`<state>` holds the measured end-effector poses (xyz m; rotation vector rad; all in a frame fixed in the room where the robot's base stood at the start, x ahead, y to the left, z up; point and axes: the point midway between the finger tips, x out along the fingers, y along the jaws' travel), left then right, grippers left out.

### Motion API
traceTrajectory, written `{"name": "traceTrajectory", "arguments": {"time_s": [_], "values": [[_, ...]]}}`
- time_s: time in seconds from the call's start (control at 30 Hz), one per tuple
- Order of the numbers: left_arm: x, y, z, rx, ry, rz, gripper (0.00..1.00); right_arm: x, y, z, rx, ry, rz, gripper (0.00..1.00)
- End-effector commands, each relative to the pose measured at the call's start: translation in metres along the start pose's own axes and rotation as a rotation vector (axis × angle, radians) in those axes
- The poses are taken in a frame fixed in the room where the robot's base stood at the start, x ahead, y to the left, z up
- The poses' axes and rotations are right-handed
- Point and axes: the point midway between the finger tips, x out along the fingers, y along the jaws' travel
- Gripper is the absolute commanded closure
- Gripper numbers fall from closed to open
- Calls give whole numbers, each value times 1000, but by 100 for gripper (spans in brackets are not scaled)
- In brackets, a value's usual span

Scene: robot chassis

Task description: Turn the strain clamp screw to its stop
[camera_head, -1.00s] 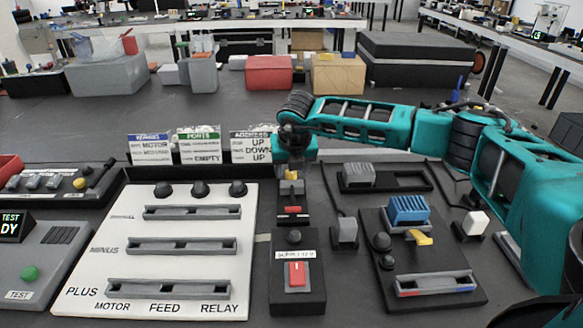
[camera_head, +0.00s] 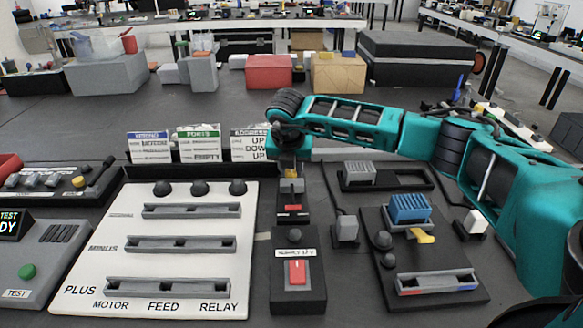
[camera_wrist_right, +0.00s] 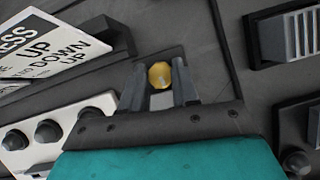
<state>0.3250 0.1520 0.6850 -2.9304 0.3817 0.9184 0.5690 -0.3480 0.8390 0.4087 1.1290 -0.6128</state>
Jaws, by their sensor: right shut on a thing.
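A small yellow screw head (camera_wrist_right: 160,75) shows between the two fingers of my right gripper (camera_wrist_right: 160,90) in the right wrist view. The fingers are shut on it from both sides. In the head view my right gripper (camera_head: 291,170) points down over a narrow black block, and a bit of the yellow screw (camera_head: 291,174) shows beneath it. A red piece (camera_head: 292,208) lies on the block just in front. The screw's lower part is hidden, and how far it is turned I cannot tell. My left gripper is not in view.
A black switch box with a red rocker (camera_head: 297,271) stands in front of the block. A white panel with grey rails (camera_head: 183,272) lies left. A black board with a blue connector (camera_head: 409,208) lies right. Label cards (camera_head: 249,144) stand behind left.

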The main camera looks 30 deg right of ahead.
Motion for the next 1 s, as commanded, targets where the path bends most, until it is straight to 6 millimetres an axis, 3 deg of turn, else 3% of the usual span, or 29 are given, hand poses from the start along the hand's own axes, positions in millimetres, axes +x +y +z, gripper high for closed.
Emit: {"name": "traceTrajectory", "arguments": {"time_s": [0.2,0.5,0.53,0.77,1.0], "values": [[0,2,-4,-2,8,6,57,0,0,0,135,-1,-55,100],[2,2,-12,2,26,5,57,0,0,0,143,-1,-59,100],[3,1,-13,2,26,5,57,0,0,0,143,-1,-59,67],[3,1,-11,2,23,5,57,0,0,0,141,-1,-57,45],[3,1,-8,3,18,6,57,-1,1,0,140,-1,-57,45]]}}
